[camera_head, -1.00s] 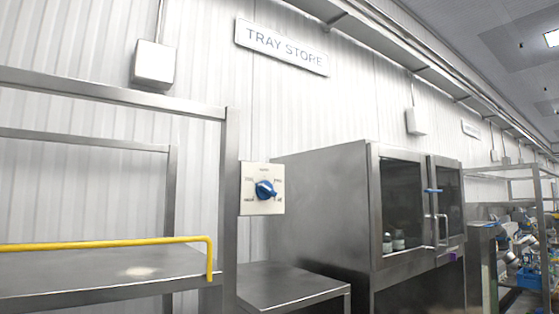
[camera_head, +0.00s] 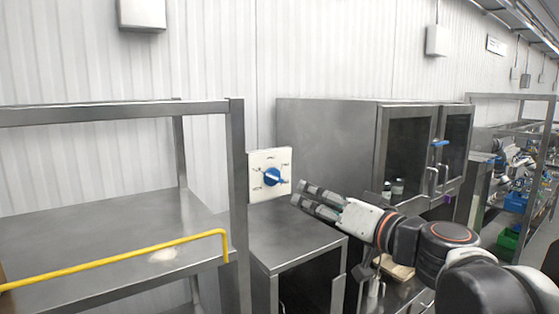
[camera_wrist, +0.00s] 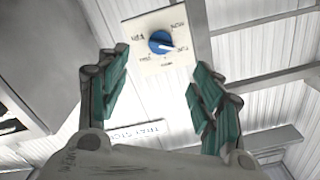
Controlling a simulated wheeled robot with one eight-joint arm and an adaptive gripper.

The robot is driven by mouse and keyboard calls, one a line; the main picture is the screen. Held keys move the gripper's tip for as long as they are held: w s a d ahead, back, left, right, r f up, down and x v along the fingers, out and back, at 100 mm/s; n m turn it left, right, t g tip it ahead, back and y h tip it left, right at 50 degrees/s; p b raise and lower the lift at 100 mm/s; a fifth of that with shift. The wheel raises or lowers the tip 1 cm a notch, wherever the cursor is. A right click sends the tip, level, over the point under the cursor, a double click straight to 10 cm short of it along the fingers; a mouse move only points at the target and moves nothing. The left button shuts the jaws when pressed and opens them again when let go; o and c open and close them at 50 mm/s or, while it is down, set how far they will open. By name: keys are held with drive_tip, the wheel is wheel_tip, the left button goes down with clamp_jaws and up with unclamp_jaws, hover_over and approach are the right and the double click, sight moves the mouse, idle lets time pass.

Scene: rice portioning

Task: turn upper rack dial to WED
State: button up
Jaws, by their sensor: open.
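The upper rack dial is a blue knob (camera_head: 272,176) on a pale square plate (camera_head: 256,161), beside the post of the steel rack. In the wrist view the knob (camera_wrist: 160,42) shows at the top centre, and its plate appears rotated. Its white mark points toward the label on the right there; the small labels are too blurred to read surely. My gripper (camera_head: 302,195) is just right of the plate in the head view, apart from the knob. In the wrist view its green-padded fingers (camera_wrist: 157,65) are spread and empty, with the knob beyond them.
The rack has a post (camera_head: 237,190) left of the dial and a yellow rail (camera_head: 120,263) along its shelf. A low steel table (camera_head: 290,240) stands below the dial. A steel cabinet (camera_head: 330,135) with glass doors stands to the right, behind my arm.

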sight(278, 178)
drive_tip(key=p+x, duration=0.1)
drive_tip(key=x, duration=0.3)
drive_tip(key=p+x, duration=0.1)
drive_tip(key=x, duration=0.4)
drive_tip(key=r+p+x, duration=0.1)
drive_tip(key=x, duration=0.4)
drive_tip(key=shift+w, duration=0.1)
drive_tip(key=shift+d, duration=0.1)
drive_tip(key=c, duration=1.1)
